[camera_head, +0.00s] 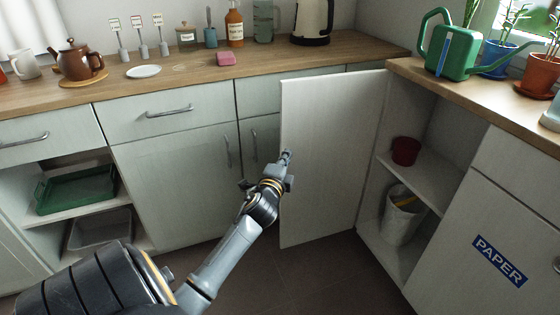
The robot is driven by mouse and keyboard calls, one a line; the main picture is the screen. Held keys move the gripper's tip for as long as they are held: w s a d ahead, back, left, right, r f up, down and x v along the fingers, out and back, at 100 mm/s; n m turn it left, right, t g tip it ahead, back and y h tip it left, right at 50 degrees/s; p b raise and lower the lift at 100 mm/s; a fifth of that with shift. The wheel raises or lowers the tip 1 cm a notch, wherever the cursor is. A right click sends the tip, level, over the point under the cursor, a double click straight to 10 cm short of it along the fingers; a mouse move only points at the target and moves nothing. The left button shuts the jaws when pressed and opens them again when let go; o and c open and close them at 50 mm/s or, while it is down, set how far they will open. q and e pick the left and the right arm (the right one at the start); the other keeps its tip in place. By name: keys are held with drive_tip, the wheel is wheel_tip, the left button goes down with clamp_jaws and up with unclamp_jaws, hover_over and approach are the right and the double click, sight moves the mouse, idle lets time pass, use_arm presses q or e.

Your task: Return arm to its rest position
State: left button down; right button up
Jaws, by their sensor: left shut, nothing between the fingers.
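My left arm comes in from the lower left and reaches out to the middle of the view. Its gripper (286,157) is shut and empty, in front of the near edge of the open white cabinet door (335,150). I cannot tell whether the fingertips touch the door. The door stands swung out from the right-hand cabinet. My right gripper is not in view.
The open cabinet shelf (425,180) holds a dark red pot (405,151), with a white bucket (402,222) below. A green watering can (447,50) stands on the right counter. The wooden counter (190,72) behind carries a teapot (77,62) and a kettle (312,20).

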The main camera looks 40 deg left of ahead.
use_arm(q)
drive_tip(key=v, duration=0.5)
drive_tip(key=shift+s+a+r+p, duration=0.1)
drive_tip(key=shift+a+r+p, duration=0.05)
drive_tip(key=shift+a+p, duration=0.15)
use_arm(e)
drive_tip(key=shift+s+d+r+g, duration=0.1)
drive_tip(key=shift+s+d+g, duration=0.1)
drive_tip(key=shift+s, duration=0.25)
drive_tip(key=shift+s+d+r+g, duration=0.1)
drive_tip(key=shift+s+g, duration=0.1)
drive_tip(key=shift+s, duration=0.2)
